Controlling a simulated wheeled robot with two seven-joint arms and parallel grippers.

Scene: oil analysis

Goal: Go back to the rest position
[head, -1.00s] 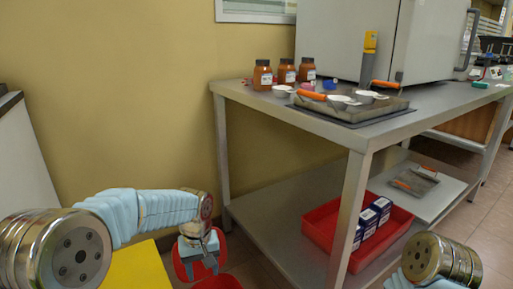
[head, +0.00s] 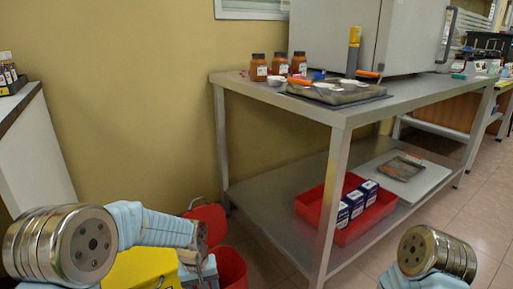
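My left arm comes in from the lower left, over a yellow object. Its wrist is bent downward in front of red bins. My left gripper (head: 199,272) is only partly visible at the bottom of the view, and its fingers are not clear. I see nothing held in it. Of my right arm only a metal joint and a light blue link show at the lower right. My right gripper is out of view.
A metal table (head: 397,103) bears orange-brown jars (head: 279,64), a tray (head: 345,96) and a large grey cabinet (head: 372,35). Its lower shelf (head: 270,195) holds a red crate (head: 345,236) with boxes. Red bins (head: 232,268) and a yellow object (head: 140,268) stand near my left arm.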

